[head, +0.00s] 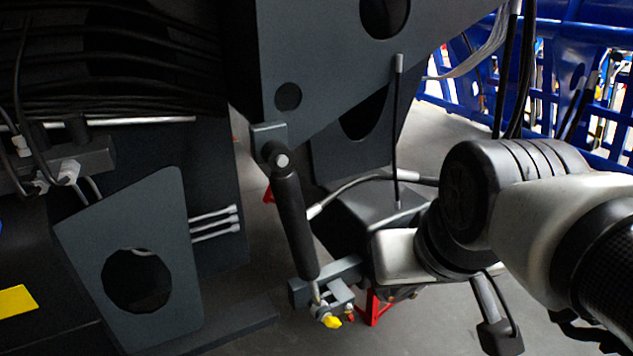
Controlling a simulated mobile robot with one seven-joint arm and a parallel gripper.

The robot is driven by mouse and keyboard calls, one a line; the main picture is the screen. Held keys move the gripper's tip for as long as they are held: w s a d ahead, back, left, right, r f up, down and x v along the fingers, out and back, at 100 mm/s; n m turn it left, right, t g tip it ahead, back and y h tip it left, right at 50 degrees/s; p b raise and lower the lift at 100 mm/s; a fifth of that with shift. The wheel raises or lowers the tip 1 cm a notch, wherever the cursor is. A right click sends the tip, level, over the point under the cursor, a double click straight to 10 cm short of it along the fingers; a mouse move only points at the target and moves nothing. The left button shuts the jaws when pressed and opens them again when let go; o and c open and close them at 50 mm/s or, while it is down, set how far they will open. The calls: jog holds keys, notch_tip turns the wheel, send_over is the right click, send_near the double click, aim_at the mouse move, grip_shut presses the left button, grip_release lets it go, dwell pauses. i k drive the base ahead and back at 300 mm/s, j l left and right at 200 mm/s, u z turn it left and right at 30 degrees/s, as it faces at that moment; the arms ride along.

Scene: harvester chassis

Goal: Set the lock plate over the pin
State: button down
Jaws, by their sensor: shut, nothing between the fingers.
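A black cylinder (292,215) hangs from the dark grey chassis arm, slightly tilted. Its thin rod end (317,292) meets a grey bracket (325,282). A small yellow piece (332,322) shows just below, by the bracket. I cannot tell which small part there is the pin or the lock plate. My arm comes in from the right. My gripper (400,256), with a pale body, is right of the bracket, shut and empty. Its fingertips are hard to tell from the dark parts around them, and I cannot tell whether it touches the bracket.
A grey plate with a round hole (180,255) stands at the left. The large chassis arm (320,60) hangs above. A red stand (374,308) shows under the bracket. Blue crates (580,65) are at the back right. Cables and a thin rod (398,130) run close to my gripper.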

aim_at(349, 318)
jog(key=k+j+z, duration=0.15)
jog(key=i, duration=0.7)
jog(key=k+l+z, duration=0.2)
jog(key=k+l, duration=0.2)
jog(key=k+l+z, duration=0.25)
jog(key=k+l, duration=0.15)
jog(key=k+l+z, duration=0.2)
jog(key=l, duration=0.35)
jog(key=k, duration=0.1)
